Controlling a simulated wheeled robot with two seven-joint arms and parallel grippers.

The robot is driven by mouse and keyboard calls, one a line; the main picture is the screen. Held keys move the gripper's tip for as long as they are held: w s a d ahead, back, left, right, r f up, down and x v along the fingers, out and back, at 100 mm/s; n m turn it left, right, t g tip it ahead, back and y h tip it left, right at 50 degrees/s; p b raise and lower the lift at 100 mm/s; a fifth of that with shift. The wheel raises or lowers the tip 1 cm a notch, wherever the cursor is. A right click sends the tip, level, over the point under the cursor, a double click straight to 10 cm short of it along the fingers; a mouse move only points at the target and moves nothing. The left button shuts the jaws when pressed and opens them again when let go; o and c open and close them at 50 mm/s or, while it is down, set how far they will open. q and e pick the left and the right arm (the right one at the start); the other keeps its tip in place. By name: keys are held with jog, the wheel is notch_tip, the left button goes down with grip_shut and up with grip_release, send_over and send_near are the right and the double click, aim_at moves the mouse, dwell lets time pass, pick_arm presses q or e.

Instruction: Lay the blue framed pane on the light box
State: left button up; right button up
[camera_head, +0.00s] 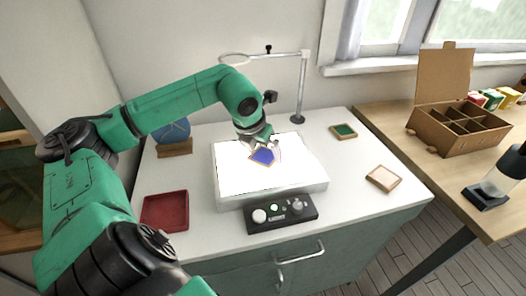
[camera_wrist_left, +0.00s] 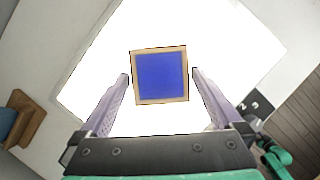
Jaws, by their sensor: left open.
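The blue framed pane (camera_head: 262,157) lies on the lit white top of the light box (camera_head: 235,178), toward its back middle. In the left wrist view the pane (camera_wrist_left: 160,75) is a blue square in a thin wooden frame, with bright surface all around it. My left gripper (camera_head: 262,143) is above the pane. In the wrist view its two pale fingers (camera_wrist_left: 160,78) are spread, one on each side of the pane, with gaps between them and the frame. Nothing is held. My right gripper does not show.
A green framed pane (camera_head: 344,131) and a pale framed pane (camera_head: 383,178) lie to the right. A red tray (camera_head: 165,211) is at left, a control box (camera_head: 281,212) in front. A blue disc on a wooden stand (camera_head: 174,139) and a lamp stand (camera_head: 302,88) are behind.

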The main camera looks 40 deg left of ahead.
pick_arm(q)
jog(key=shift+s+r, duration=0.1)
jog(key=shift+r, duration=0.25)
jog(key=b+v, duration=0.1)
jog(key=v, duration=1)
jog(key=shift+r, duration=0.25)
